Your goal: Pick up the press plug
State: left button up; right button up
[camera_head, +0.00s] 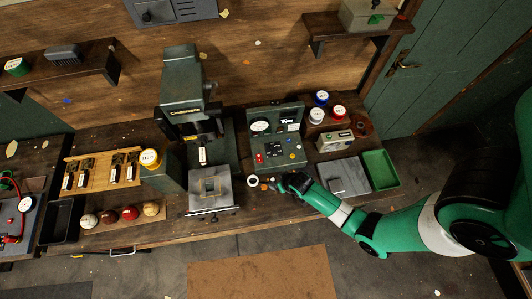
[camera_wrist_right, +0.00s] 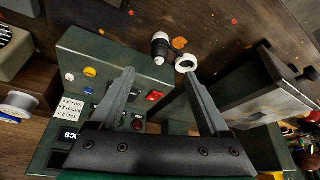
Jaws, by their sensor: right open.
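A small dark cylinder with a white end, which looks like the press plug, lies on the wooden bench in the right wrist view (camera_wrist_right: 160,46). A white ring (camera_wrist_right: 186,63) lies beside it; the ring also shows in the head view (camera_head: 253,181). My right gripper (camera_head: 277,184) is low over the front of the bench, right of the ring. In the right wrist view, its open fingers (camera_wrist_right: 159,76) point toward the plug and ring, with nothing between them. The plug is too small to make out surely in the head view. My left gripper is out of view.
The green press (camera_head: 183,80) stands left of the ring, with a metal block (camera_head: 211,188) in front. A control box (camera_head: 276,135) with buttons stands behind my right gripper. A grey slab (camera_head: 344,177) and green tray (camera_head: 380,169) lie right. Several balls (camera_head: 129,213) sit front left.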

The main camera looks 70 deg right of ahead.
aim_at(274, 181)
jog(key=b+x, duration=0.6)
jog(key=shift+w+d+f, duration=0.1)
jog(key=shift+d+f, duration=0.05)
jog(key=shift+f, duration=0.15)
jog(key=b+x, duration=0.2)
jog(key=x, duration=0.2)
jog(key=shift+f, duration=0.15)
jog(key=shift+w+f+b, duration=0.1)
jog(key=shift+f+b, duration=0.25)
grip_shut()
